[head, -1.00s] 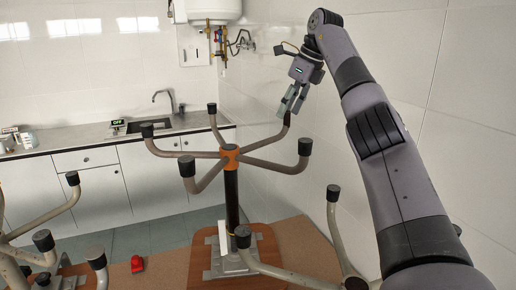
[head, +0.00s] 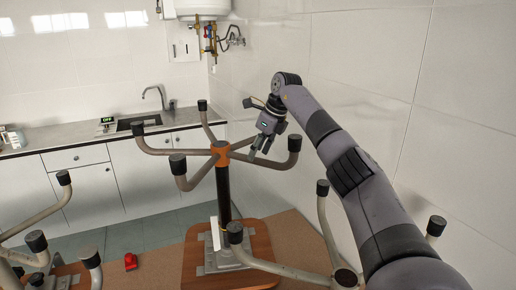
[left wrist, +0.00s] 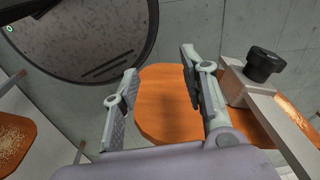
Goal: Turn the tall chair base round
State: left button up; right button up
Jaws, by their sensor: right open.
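The tall chair base (head: 223,185) stands upright in the head view, with an orange hub (head: 221,150), a black column and several bent grey arms tipped with black caps. My right gripper (head: 259,150) is open, pointing down by the arms right of the hub. It hides part of the rear right arm; I cannot tell whether it touches. My left gripper shows only in the left wrist view (left wrist: 158,62), its fingers spread apart with nothing between them. An orange-brown wooden seat (left wrist: 170,105) lies beyond those fingers.
Other lower chair bases stand at the left (head: 38,215) and front right (head: 330,225). The counter with a sink (head: 140,125) is behind, and a white wall is close on the right.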

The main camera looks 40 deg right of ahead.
jog(key=shift+w+f, duration=0.1)
jog(key=shift+f, duration=0.1)
jog(key=shift+c, duration=0.3)
grip_shut()
dwell(0.5)
